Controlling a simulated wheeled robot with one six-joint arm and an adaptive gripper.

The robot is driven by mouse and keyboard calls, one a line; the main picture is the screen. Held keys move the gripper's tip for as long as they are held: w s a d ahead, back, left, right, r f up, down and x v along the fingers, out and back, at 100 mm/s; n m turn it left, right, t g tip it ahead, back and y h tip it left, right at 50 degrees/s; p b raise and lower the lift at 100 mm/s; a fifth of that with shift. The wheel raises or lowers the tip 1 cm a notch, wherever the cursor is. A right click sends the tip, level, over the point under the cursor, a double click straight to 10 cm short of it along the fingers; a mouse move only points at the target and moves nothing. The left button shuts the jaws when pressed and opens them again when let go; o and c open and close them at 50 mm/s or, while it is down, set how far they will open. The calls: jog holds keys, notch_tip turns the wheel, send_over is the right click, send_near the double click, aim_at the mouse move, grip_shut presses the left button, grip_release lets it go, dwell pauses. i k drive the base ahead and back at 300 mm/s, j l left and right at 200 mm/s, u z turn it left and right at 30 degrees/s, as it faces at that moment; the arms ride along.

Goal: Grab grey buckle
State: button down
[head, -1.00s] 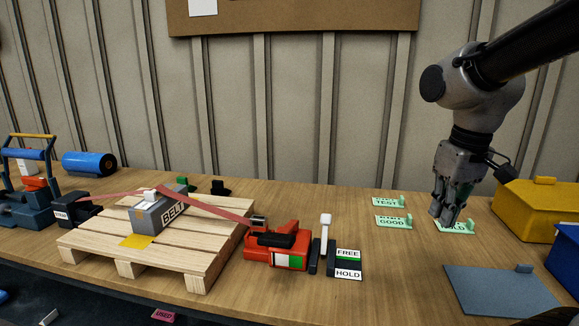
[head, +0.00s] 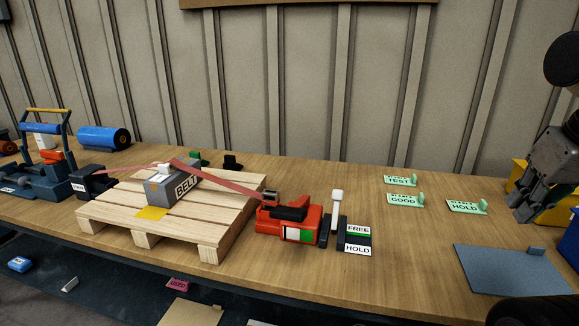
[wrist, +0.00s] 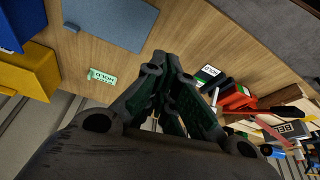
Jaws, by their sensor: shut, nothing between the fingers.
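No thing is plainly readable as a loose grey buckle. A small pale grey piece (head: 70,284) lies on the dark lower level at the front left, too small to identify. A small metal part (head: 269,196) sits where the red strap (head: 225,180) meets the red tensioner (head: 285,226). My gripper (head: 522,214) is at the right edge of the head view, in front of the yellow bin, far from both. In the wrist view my gripper's fingers (wrist: 165,62) meet at the tips with nothing between them.
A grey box marked BELT (head: 173,186) sits on a wooden pallet (head: 205,226). FREE and HOLD plates (head: 358,240), green tags (head: 405,199), a blue-grey mat (head: 510,270) and a yellow bin (wrist: 28,72) are to the right. The table between tags and mat is clear.

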aim_at(273, 197)
jog(key=i+j, duration=0.1)
jog(key=j, duration=0.9)
jog(key=i+j, duration=0.15)
jog(key=j, duration=0.35)
